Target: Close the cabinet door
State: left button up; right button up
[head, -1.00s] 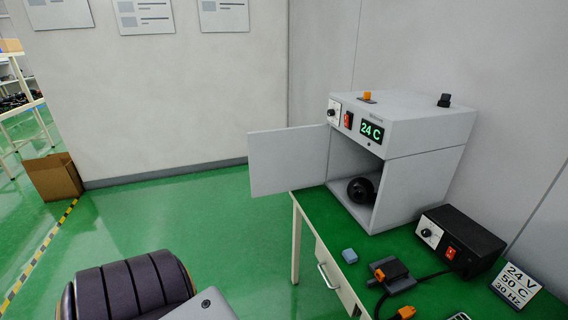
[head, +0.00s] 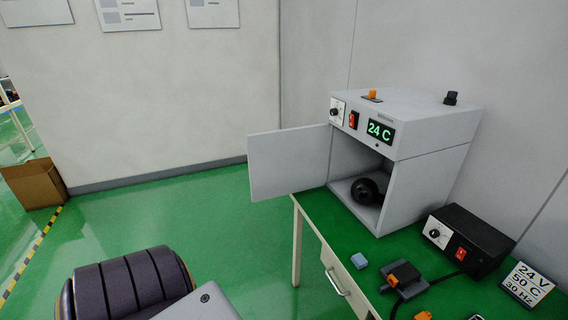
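The grey cabinet (head: 432,138) stands on the green-topped table, with a panel reading 24 C above its opening. Its door (head: 288,162) is wide open, swung out to the left past the table's edge. A dark round object (head: 368,188) lies inside the cabinet. Neither gripper is in view. A part of my own body shows at the bottom left, well short of the door.
A cardboard box (head: 34,185) stands on the floor at the far left. The floor left of the table is open.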

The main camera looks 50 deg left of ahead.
aim_at(286, 161)
jog(key=j+z, duration=0.1)
jog(key=j, duration=0.45)
jog(key=k+j+z, duration=0.1)
jog(key=j, duration=0.45)
jog(key=j+z, duration=0.25)
jog(key=j, duration=0.85)
jog(key=k+j+z, duration=0.2)
jog(key=j, duration=0.9)
jog(key=i+j+z, duration=0.15)
jog(key=j, duration=0.4)
jog(key=j+z, duration=0.1)
jog(key=j, duration=0.5)
jog(key=i+j+z, duration=0.1)
jog(key=j, duration=0.2)
jog(key=i+j, duration=0.1)
jog(key=j, duration=0.2)
jog(key=i+j+z, duration=0.15)
jog(key=j, duration=0.2)
jog(key=k, duration=0.05)
